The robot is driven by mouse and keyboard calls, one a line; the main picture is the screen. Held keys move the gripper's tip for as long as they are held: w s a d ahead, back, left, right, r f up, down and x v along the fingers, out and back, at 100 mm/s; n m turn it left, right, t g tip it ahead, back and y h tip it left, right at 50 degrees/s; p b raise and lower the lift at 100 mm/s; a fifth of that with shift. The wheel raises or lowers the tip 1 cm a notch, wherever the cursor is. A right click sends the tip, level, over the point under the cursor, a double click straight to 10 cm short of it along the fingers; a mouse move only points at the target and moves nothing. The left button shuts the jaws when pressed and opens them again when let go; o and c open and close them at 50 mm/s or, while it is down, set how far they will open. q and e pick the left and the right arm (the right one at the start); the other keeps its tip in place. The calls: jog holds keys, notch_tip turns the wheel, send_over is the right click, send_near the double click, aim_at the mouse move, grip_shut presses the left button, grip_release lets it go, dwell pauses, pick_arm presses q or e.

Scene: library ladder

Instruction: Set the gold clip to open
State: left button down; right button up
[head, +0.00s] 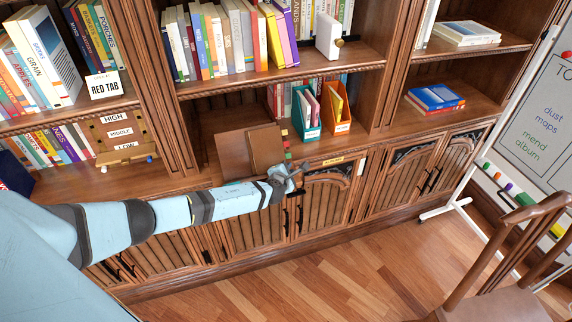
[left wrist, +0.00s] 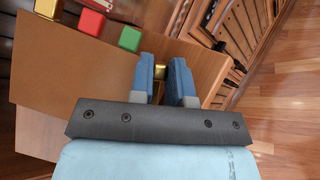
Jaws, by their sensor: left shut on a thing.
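The gold clip (left wrist: 159,73) shows as a small gold piece between my left gripper's fingers (left wrist: 163,80) in the left wrist view, beside a brown board; the fingers hide most of it. Whether it stands open or closed cannot be told. In the head view my left gripper (head: 297,170) is at the front edge of the cabinet ledge, near the brown board (head: 266,147), and the clip cannot be made out there. The left gripper is shut on the clip. My right gripper is not in view.
Green (left wrist: 130,38), red and gold blocks lie beside the brown board. Teal (head: 307,115) and orange (head: 338,110) file holders stand behind on the ledge. Cabinet doors with black handles lie below. A chair (head: 510,280) and a whiteboard (head: 545,125) stand at right; the middle floor is clear.

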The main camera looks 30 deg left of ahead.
pick_arm(q)
jog(key=shift+s+d+f+m+g+h, duration=0.1)
jog(key=shift+f+m+g+h, duration=0.2)
jog(key=shift+m, duration=0.45)
jog(key=shift+d+f+m+g+h, duration=0.1)
jog(key=shift+m+g+h, duration=0.25)
jog(key=shift+m, duration=0.4)
jog(key=shift+s+f, duration=0.1)
jog(key=c, duration=1.1)
grip_release()
jog(key=v, duration=1.4)
jog(key=shift+b, duration=0.35)
jog(key=shift+d, duration=0.1)
